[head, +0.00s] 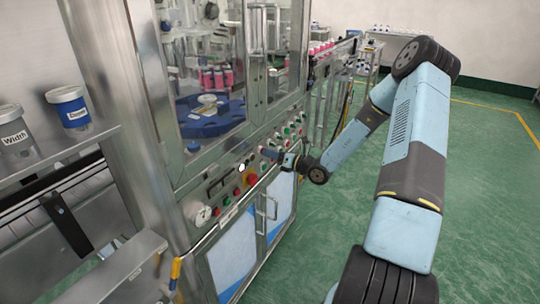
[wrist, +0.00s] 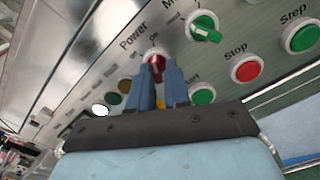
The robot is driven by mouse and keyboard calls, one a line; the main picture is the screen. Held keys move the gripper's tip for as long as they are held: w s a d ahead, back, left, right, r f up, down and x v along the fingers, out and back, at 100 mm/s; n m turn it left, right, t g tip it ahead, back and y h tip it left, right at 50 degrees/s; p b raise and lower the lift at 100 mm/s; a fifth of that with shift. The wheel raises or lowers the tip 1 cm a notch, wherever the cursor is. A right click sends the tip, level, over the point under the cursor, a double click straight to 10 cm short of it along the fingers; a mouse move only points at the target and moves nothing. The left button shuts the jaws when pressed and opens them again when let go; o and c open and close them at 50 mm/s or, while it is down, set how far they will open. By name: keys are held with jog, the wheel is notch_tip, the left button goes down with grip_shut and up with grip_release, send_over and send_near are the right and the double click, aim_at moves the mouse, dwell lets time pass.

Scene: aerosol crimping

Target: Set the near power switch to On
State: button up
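In the wrist view the power switch (wrist: 154,63) is a red rotary knob on the metal panel, under the word "Power". My gripper (wrist: 159,70) has its two blue fingers reaching up to this knob, with the red knob showing in the narrow gap between the fingertips. The fingers hide its lower part, so I cannot tell whether they touch it or which mark it points at. In the head view my gripper (head: 284,158) is at the machine's sloped control panel, and the power switch cannot be made out there.
A green selector knob (wrist: 206,27), a red Stop button (wrist: 246,69) and a green Step button (wrist: 301,37) lie right of the switch. A green Start button (wrist: 203,96) is close to my right finger. A big red button (head: 252,179) sits left of my gripper.

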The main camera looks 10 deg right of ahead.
jog(key=o, duration=0.3)
jog(key=shift+o, duration=0.2)
jog(key=v, duration=1.3)
jog(key=shift+s+d, duration=0.2)
jog(key=shift+s, duration=0.1)
jog(key=shift+r, duration=0.1)
jog(key=s+a+r+n+g+h, duration=0.3)
jog(key=s+a+r+n+g, duration=1)
jog(key=n, duration=0.6)
jog(key=s+d+r+n+t+h, duration=0.2)
jog(key=s+r+n+t+h, duration=0.1)
jog(key=s+r+n+h, duration=0.2)
jog(key=s+d+r+n+t+h, duration=0.2)
jog(key=s+r+n+h, duration=0.2)
jog(key=s+r+n, duration=0.5)
jog(key=s+r, duration=0.3)
jog(key=shift+d+r+t+h, duration=0.2)
jog(key=shift+d+t+h, duration=0.2)
